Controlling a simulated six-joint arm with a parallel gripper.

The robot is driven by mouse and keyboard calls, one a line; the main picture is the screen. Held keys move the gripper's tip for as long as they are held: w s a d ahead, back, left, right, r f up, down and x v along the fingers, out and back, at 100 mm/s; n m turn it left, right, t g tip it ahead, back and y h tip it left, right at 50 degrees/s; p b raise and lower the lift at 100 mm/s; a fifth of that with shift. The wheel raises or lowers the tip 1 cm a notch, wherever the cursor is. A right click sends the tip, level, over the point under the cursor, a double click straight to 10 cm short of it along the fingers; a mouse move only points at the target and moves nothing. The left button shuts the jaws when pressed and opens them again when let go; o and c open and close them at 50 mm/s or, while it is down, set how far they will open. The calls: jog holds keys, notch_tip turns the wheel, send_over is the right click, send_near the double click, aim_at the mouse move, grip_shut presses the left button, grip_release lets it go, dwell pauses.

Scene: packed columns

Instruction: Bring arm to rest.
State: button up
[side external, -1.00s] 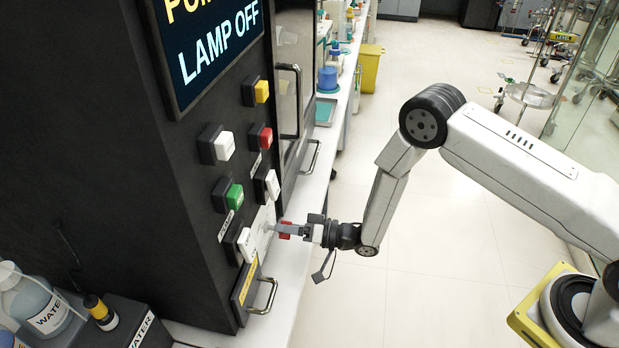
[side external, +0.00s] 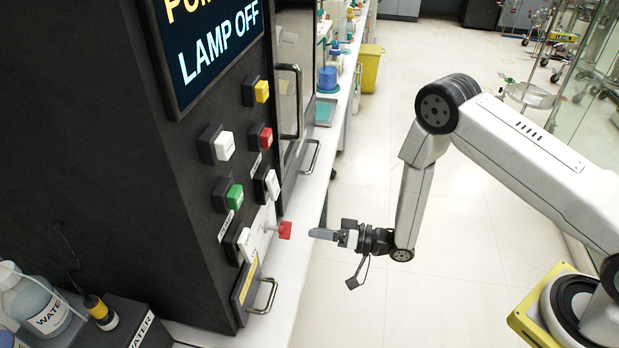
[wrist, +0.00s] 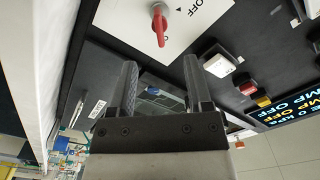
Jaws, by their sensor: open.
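My gripper (side external: 312,234) is open and empty in the side external view, pointing left at the black machine's front with a small gap. Its two fingers also show apart in the wrist view (wrist: 160,75). A red knob (side external: 285,230) sticks out from a white plate on the machine, just left of my fingertips and apart from them. The red knob also shows in the wrist view (wrist: 159,24), on a white plate marked OFF, beyond the fingers. My arm is bent, with its elbow raised above the gripper.
The black machine (side external: 110,190) bears several coloured buttons and a screen (side external: 210,45) reading LAMP OFF. A metal handle (side external: 265,297) juts out below the knob. A water bottle (side external: 42,305) stands at the lower left. A yellow bin (side external: 370,68) stands behind. The floor around my arm is clear.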

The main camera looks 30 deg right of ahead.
jog(key=shift+s+d, duration=0.15)
jog(key=shift+d, duration=0.05)
dwell(0.3)
jog(key=w+d+r+g+h, duration=0.1)
jog(key=d+r+g+h, duration=0.2)
jog(key=d+r+h, duration=0.65)
jog(key=s+d+r+g+h, duration=0.1)
jog(key=s+d+r+g, duration=0.1)
jog(key=s, duration=0.6)
jog(key=s+d+r+g+h, duration=0.2)
jog(key=s+d+r+g, duration=0.1)
jog(key=s, duration=0.5)
jog(key=shift+s+d+r+g, duration=0.2)
jog(key=shift+s+d+g, duration=0.25)
jog(key=shift+g, duration=0.65)
